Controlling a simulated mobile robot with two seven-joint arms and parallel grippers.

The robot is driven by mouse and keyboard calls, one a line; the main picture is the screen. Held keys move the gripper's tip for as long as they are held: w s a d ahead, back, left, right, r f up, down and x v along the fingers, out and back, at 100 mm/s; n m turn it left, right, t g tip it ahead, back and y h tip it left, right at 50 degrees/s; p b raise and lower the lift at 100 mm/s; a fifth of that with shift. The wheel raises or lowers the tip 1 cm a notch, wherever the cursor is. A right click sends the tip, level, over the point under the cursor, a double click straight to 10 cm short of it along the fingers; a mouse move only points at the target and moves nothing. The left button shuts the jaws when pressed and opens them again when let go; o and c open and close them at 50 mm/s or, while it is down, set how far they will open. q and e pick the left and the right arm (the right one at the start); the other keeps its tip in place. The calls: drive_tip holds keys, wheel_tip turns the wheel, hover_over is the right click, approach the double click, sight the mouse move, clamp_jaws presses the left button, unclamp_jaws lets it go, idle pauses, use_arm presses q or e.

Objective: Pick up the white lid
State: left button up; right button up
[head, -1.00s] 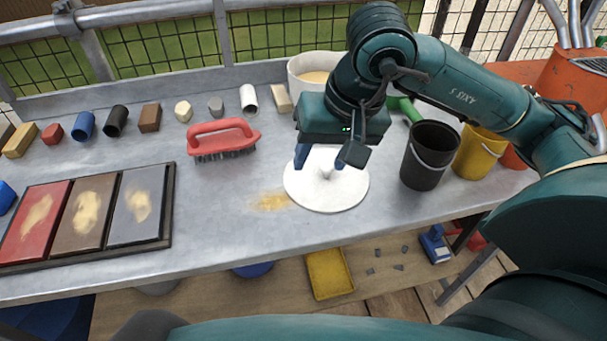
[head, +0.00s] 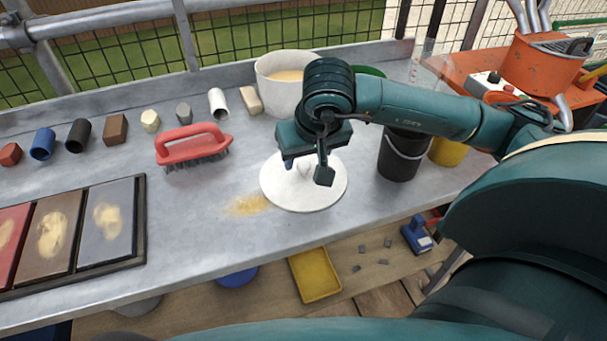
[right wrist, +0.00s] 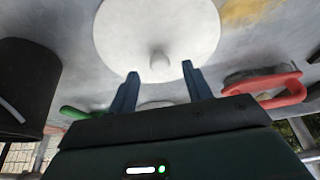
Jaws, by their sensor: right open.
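The white lid (head: 304,192) is a round disc with a small knob on top. It lies flat on the metal workbench in the middle of the head view. My right gripper (head: 306,172) is open above the lid, over its knob, and hides part of its far side. In the right wrist view the lid (right wrist: 157,25) fills the top middle, and its knob (right wrist: 160,60) lies ahead of and between the two open fingers (right wrist: 160,78). Nothing is between the fingertips. My left gripper is not in view.
A red-handled brush (head: 193,147) lies left of the lid. A black bucket (head: 402,155) stands close on the right, and a white tub (head: 284,78) behind. Sample tiles in a tray (head: 141,225) lie at the left. Yellow powder (head: 248,205) is spilled beside the lid.

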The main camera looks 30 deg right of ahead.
drive_tip(key=shift+x, duration=1.2)
drive_tip(key=c, duration=1.1)
